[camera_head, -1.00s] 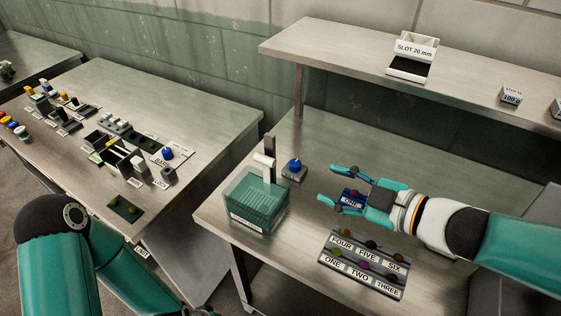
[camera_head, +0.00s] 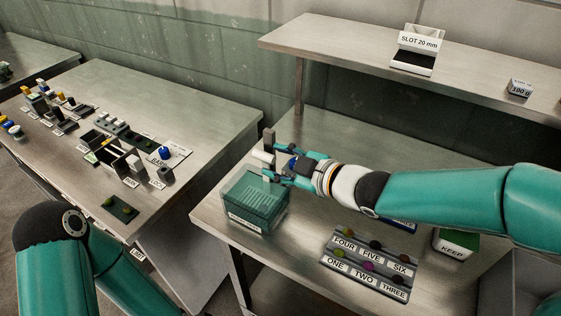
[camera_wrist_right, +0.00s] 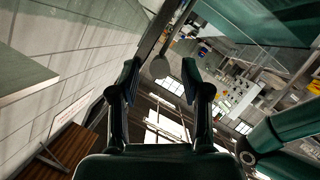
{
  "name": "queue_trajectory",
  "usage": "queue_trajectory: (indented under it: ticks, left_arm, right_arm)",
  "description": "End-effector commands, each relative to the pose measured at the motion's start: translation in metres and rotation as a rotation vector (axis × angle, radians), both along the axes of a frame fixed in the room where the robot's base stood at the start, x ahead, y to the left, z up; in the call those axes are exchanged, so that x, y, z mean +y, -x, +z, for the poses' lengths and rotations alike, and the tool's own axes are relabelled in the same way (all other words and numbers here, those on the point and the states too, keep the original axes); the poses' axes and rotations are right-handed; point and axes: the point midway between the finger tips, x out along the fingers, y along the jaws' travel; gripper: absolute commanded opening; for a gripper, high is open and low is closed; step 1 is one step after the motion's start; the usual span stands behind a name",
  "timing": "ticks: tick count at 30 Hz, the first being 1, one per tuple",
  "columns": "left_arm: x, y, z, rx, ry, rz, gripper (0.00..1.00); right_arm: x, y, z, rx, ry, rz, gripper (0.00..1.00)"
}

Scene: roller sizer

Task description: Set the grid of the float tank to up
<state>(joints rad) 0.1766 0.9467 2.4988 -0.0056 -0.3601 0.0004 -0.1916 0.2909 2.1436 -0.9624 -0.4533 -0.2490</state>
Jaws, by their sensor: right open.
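The float tank (camera_head: 252,212) is a clear teal box at the left end of the near bench. A dark post (camera_head: 269,138) stands at its back edge, with a white cylindrical handle (camera_head: 262,158) beside it. My right gripper (camera_head: 274,163) is open at the post, its fingers close to the handle. In the right wrist view the open fingers (camera_wrist_right: 160,76) have a grey round end (camera_wrist_right: 159,68) between or just beyond them, probably the handle. I cannot tell whether they touch it. The grid's height inside the tank is unclear. My left gripper is out of view.
A labelled tray (camera_head: 369,266) with several small coloured balls lies in front of my right arm. A KEEP box (camera_head: 456,243) stands at the right. A shelf (camera_head: 350,52) runs above the bench's back.

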Motion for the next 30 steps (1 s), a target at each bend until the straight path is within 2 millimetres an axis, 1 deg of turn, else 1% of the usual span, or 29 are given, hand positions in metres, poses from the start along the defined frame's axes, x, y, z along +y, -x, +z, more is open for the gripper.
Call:
queue_trajectory:
  ticks: [5,6,8,12,14,15,22,25,28,30]
  left_arm:
    - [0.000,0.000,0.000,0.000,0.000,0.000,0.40]
    - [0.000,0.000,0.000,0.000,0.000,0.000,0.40]
    - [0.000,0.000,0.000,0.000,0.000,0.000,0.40]
    - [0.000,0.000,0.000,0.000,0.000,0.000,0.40]
    - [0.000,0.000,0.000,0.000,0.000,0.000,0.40]
    - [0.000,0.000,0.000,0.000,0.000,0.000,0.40]
    - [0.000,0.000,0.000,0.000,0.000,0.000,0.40]
    - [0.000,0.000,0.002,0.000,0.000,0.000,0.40]
    - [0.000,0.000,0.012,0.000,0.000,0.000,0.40]
    - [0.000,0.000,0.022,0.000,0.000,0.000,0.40]
  right_arm:
    - [0.000,0.000,0.000,0.000,0.000,0.000,0.47]
    - [0.000,0.000,0.000,0.000,0.000,0.000,0.46]
    - [0.000,0.000,0.000,0.000,0.000,0.000,0.36]
    - [0.000,0.000,0.000,0.001,0.000,0.001,0.12]
    - [0.000,0.000,0.000,0.000,0.001,0.001,0.02]
    - [0.000,0.000,0.000,0.001,0.001,0.002,0.00]
    - [0.001,0.001,-0.001,0.001,0.001,0.003,0.00]
    - [0.001,0.001,0.002,0.002,0.002,0.003,0.00]
    - [0.001,0.001,0.012,0.001,0.002,0.004,0.00]
    - [0.001,0.001,0.024,0.000,0.002,0.005,0.00]
